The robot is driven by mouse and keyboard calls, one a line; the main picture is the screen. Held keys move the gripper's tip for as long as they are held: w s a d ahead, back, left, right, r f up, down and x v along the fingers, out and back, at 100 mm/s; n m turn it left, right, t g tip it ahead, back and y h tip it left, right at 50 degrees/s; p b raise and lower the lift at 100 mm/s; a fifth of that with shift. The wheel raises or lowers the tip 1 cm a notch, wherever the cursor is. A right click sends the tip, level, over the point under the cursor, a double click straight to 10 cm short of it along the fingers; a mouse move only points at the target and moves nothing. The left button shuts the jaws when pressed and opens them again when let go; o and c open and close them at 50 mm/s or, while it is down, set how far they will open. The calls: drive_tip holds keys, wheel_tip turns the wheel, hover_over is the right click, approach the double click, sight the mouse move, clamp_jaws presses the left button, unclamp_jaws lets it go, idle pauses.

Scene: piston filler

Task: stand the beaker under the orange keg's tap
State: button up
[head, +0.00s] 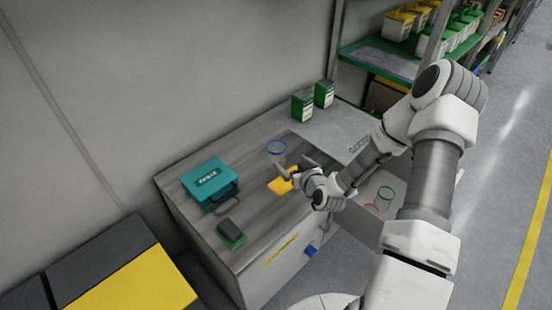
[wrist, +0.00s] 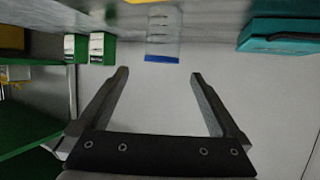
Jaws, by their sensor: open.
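A clear beaker with a blue rim (head: 276,147) stands on the grey worktop, just beyond my gripper (head: 294,166). In the wrist view, which is upside down, the beaker (wrist: 163,32) shows marks on its clear wall and its blue rim points down in the picture. It lies ahead of the gap between my fingers (wrist: 159,73), apart from them. My gripper is open and empty. I cannot make out an orange keg or a tap in either view.
A yellow flat item (head: 282,184) lies beside my gripper. A teal case (head: 209,183) and a dark block on green (head: 231,233) are left. Two green-and-white boxes (head: 302,106) stand behind. A shelf (head: 380,64) stands at back.

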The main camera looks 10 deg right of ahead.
sight(281, 154)
drive_tip(key=b+x, duration=0.1)
drive_tip(key=x, duration=1)
drive_tip(key=shift+s+a+f+b, duration=0.1)
drive_tip(key=shift+b, duration=0.3)
drive_tip(key=b+x, duration=0.1)
drive_tip(key=x, duration=0.3)
drive_tip(key=shift+s+a+f, duration=0.1)
drive_tip(key=shift+f, duration=0.05)
drive_tip(key=shift+w+a+f, duration=0.15)
drive_tip(key=shift+w, duration=0.45)
drive_tip(key=c, duration=1.3)
